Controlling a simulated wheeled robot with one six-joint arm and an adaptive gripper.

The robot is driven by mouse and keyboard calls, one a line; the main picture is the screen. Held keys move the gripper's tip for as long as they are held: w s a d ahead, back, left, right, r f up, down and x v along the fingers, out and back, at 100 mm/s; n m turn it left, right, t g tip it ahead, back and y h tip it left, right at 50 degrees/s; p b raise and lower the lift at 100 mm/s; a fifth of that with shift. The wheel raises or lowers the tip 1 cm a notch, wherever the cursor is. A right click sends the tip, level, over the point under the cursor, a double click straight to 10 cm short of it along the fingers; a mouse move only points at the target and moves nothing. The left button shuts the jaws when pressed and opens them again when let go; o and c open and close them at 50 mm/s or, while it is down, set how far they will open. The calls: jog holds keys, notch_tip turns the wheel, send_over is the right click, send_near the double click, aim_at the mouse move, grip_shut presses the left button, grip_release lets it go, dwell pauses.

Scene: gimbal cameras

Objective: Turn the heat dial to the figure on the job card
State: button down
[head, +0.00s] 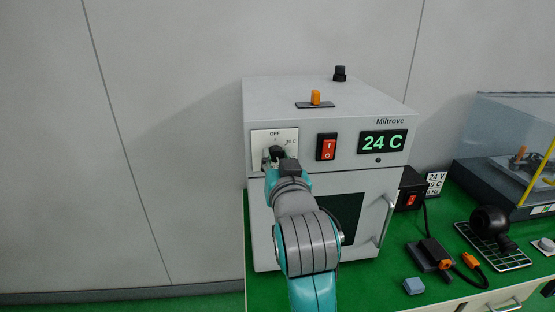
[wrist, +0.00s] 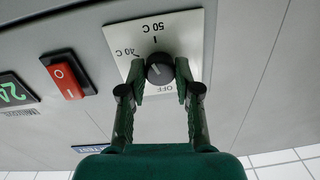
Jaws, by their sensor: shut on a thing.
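The heat dial (wrist: 160,68) is a round black knob on a pale plate on the oven front. My gripper (wrist: 160,82) is shut on it, one finger on each side. In the wrist view the plate (wrist: 185,30) shows 50 C, 40 C and OFF, tilted. A short pale mark shows on the knob, but I cannot tell which figure it points to. In the head view my gripper (head: 275,158) covers most of the dial, with OFF and 30 C readable. The job card (head: 436,183) reads 24 V and a temperature ending in 0 C; its first digit is partly hidden.
The grey oven (head: 330,95) has a red switch (head: 327,149) and a green display (head: 382,142) reading 24 C. A black box with a red switch (head: 411,199) partly covers the card. A wire rack (head: 492,250) and cabled tool (head: 430,256) lie on the green bench.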

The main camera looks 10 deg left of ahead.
jog(key=n, duration=0.3)
jog(key=shift+n, duration=2.2)
jog(key=c, duration=0.8)
grip_release()
jog(key=v, duration=1.2)
jog(key=shift+a+r, duration=0.15)
